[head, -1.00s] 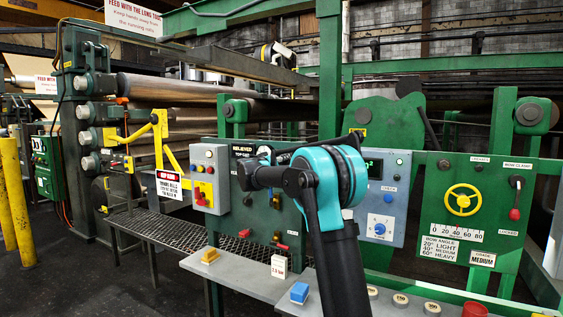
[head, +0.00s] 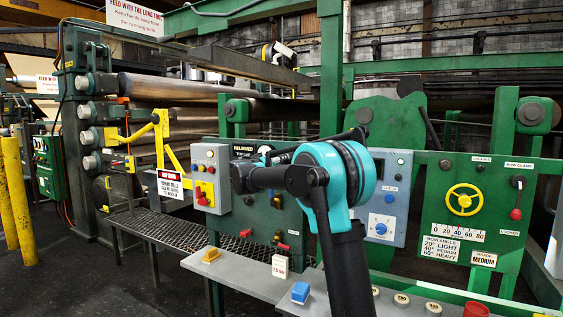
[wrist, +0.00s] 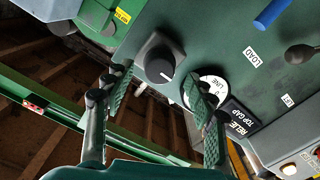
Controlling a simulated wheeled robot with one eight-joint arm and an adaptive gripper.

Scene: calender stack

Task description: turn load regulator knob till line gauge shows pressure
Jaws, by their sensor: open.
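In the wrist view a black round knob (wrist: 160,66) with a pale pointer line sits on a square black base on the green panel. My gripper (wrist: 160,79) is open; its two green-padded fingers appear on either side of the knob, and I cannot tell whether they touch it. A white round gauge marked LINE (wrist: 213,84) is beside the knob, partly covered by the right finger; its needle is not readable.
A blue handle (wrist: 272,13) and a black ball knob (wrist: 299,54) stick out from the panel near the gripper. The head view shows a grey button box (head: 210,178), a blue-grey box (head: 386,205), a yellow handwheel (head: 464,200) and a grey bench (head: 238,268).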

